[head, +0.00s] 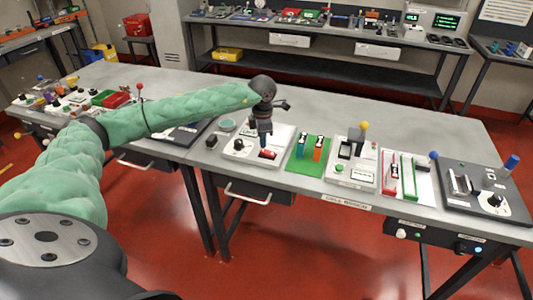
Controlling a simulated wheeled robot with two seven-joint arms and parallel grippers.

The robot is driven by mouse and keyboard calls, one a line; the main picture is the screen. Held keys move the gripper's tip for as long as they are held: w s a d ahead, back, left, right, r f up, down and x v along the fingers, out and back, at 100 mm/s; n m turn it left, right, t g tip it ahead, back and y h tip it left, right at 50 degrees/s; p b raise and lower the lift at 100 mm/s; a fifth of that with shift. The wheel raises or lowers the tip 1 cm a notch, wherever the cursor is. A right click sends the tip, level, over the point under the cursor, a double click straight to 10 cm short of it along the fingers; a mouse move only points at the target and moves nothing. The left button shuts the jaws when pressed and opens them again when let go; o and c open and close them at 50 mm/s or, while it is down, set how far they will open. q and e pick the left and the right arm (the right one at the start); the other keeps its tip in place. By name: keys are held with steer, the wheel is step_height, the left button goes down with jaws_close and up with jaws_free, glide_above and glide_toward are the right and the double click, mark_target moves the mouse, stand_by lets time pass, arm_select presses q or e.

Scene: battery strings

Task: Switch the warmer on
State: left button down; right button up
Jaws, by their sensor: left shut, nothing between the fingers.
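My left gripper (265,143) points down, shut and empty, over a white panel (281,137) on the near bench. A red rocker switch (268,154) on this panel lies right at the fingertips; I cannot tell whether they touch it. A black knob (239,145) sits on the same panel, left of the switch. I cannot read the panel's label, so I cannot tell for sure that it is the warmer. The switch's on or off position is too small to see. My right gripper is not in view.
A small teal disc (227,125) lies left.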

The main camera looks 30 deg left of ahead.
mark_target(263, 150)
arm_select(q)
steer(key=shift+f+b, duration=0.8)
steer(key=shift+f, duration=0.3)
stand_by(0.6)
steer(key=shift+r, duration=0.1)
steer(key=shift+r+p, duration=0.9)
steer(key=shift+r, duration=2.55)
